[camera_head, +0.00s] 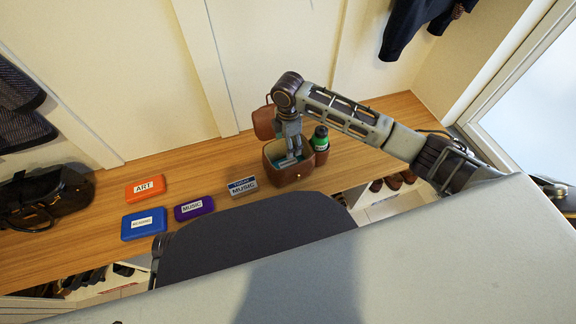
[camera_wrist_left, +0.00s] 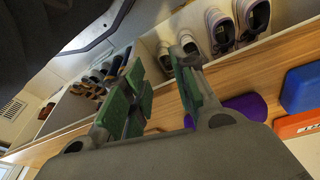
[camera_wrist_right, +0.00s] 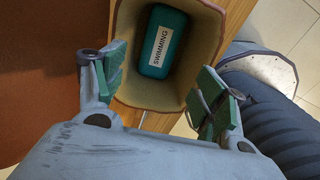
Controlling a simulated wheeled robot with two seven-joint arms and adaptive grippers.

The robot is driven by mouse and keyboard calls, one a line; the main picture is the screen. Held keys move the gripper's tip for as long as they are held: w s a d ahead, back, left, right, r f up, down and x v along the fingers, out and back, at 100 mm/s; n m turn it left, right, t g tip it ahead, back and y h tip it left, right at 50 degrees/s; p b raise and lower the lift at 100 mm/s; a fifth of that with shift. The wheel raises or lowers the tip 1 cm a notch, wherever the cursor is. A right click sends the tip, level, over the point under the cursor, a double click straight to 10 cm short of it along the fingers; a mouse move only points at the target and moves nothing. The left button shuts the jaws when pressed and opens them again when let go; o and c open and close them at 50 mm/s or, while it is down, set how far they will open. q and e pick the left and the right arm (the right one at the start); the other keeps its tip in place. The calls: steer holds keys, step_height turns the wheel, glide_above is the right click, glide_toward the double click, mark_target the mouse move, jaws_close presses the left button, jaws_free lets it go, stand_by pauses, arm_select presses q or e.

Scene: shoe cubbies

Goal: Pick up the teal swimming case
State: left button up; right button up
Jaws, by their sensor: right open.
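The teal swimming case (camera_wrist_right: 163,42) lies inside an open brown leather bag (camera_wrist_right: 128,92), its white SWIMMING label facing up in the right wrist view. In the head view a bit of teal (camera_head: 287,162) shows inside the bag (camera_head: 292,176), partly hidden by my right gripper (camera_head: 291,154). My right gripper (camera_wrist_right: 160,75) is open and empty, its fingers at either side of the bag's mouth in the right wrist view, with the case between and beyond them. My left gripper (camera_wrist_left: 163,88) is open and empty near the bench; it is hidden in the head view.
An orange ART case (camera_head: 150,188), a blue case (camera_head: 144,224), a purple MUSIC case (camera_head: 194,207) and a grey MUSIC case (camera_head: 242,187) lie on the wooden bench (camera_head: 100,250). A green-capped bottle (camera_head: 320,138) stands at the bag's right. A black bag (camera_head: 45,195) sits far left.

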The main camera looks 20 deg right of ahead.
steer(key=b, duration=0.2)
glide_above(288, 163)
step_height(288, 163, down, 7)
steer(key=shift+f, duration=0.3)
steer(key=shift+d+f+b, duration=0.1)
steer(key=shift+f+b, duration=0.15)
steer(key=shift+b, duration=0.05)
arm_select(q)
steer(key=r, duration=0.3)
steer(key=shift+d+r+t, duration=0.3)
steer(key=shift+d+t, duration=0.1)
